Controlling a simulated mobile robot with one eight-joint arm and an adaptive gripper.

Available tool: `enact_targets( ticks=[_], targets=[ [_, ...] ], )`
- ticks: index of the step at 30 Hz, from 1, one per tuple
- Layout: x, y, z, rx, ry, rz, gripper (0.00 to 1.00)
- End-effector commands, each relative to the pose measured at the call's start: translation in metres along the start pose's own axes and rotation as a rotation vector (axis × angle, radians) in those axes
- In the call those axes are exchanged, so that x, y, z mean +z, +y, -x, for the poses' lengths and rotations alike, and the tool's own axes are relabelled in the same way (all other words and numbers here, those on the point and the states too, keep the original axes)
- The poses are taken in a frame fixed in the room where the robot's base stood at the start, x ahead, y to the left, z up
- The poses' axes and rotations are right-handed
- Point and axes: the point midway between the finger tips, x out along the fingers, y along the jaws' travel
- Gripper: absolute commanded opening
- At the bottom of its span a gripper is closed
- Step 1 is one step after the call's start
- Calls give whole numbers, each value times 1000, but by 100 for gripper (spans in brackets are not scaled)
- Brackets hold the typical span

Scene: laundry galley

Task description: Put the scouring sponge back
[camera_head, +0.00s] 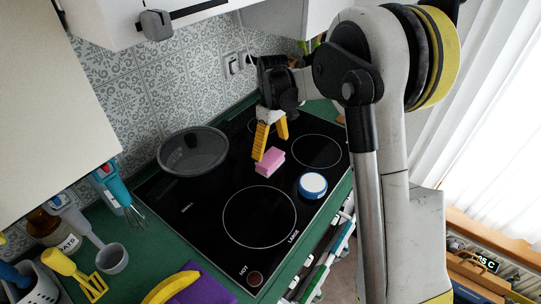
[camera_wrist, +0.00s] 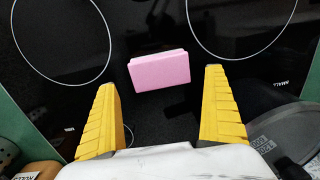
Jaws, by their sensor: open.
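The scouring sponge (camera_head: 270,161) is a pink block lying on the black glass cooktop, between the cooking rings. It also shows in the wrist view (camera_wrist: 160,71), ahead of the fingertips and between their lines. My gripper (camera_head: 270,137) has yellow fingers pointing down above the cooktop, close to the sponge. In the wrist view my gripper (camera_wrist: 162,78) is open, with nothing between its fingers. The sponge appears free of both fingers. No holder for the sponge can be made out.
A blue-and-white round tin (camera_head: 313,185) sits right of the sponge. A hand mixer (camera_head: 112,187), a grey ladle (camera_head: 111,258), bananas and a purple cloth (camera_head: 203,288) lie on the green counter. The cooktop's front middle is clear.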

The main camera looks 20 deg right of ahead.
Motion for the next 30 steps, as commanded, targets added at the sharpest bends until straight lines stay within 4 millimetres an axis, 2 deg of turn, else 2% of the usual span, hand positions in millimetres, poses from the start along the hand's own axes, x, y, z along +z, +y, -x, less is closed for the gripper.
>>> enact_targets(
  ticks=[1, 3, 10, 14, 18, 22, 26, 30],
  targets=[
    [0, 0, 14, 0, 0, 0, 100],
    [0, 0, 27, 0, 0, 0, 100],
    [2, -1, 52, 3, 3, -5, 100],
    [15, -13, 74, 31, 36, -46, 100],
    [48, -40, 112, 91, 120, -145, 100],
    [87, -71, 140, 147, 222, -253, 100],
    [127, -102, 152, 192, 330, -360, 100],
    [168, -133, 149, 227, 449, -467, 100]
  ],
)
